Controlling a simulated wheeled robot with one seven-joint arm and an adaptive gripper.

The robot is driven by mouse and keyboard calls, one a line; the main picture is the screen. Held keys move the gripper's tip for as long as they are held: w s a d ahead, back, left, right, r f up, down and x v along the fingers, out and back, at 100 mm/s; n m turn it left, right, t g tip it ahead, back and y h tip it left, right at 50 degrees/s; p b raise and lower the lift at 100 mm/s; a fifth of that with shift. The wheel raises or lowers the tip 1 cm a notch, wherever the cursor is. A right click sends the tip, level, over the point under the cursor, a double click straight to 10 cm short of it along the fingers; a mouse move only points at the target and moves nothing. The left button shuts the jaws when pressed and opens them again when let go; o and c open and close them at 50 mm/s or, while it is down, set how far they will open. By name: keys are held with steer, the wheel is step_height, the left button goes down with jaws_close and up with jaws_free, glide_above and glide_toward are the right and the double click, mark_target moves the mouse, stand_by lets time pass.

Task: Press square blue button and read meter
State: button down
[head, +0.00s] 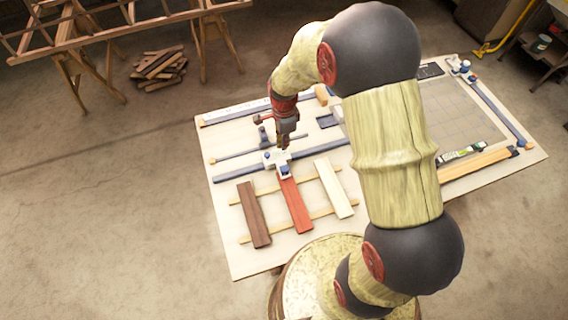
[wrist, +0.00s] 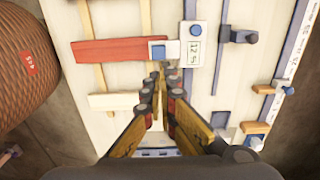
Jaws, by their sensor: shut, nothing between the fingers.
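The white meter (head: 277,158) sits at the far end of the red lath (head: 294,205). In the wrist view the meter's display (wrist: 195,53) shows small sideways digits, perhaps starting with 12; the rest is too small to read.
A brown lath (head: 254,214) and a cream lath (head: 334,188) flank the red one on thin wooden strips. A blue rail (head: 320,147) runs past the meter. A small clamp-like tool (wrist: 240,36) lies beyond it. The board (head: 240,262) has bare room at the front left.

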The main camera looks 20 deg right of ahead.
mark_target(284, 168)
step_height(284, 168, down, 14)
steer(key=shift+p, duration=0.7)
steer(key=shift+f, duration=0.1)
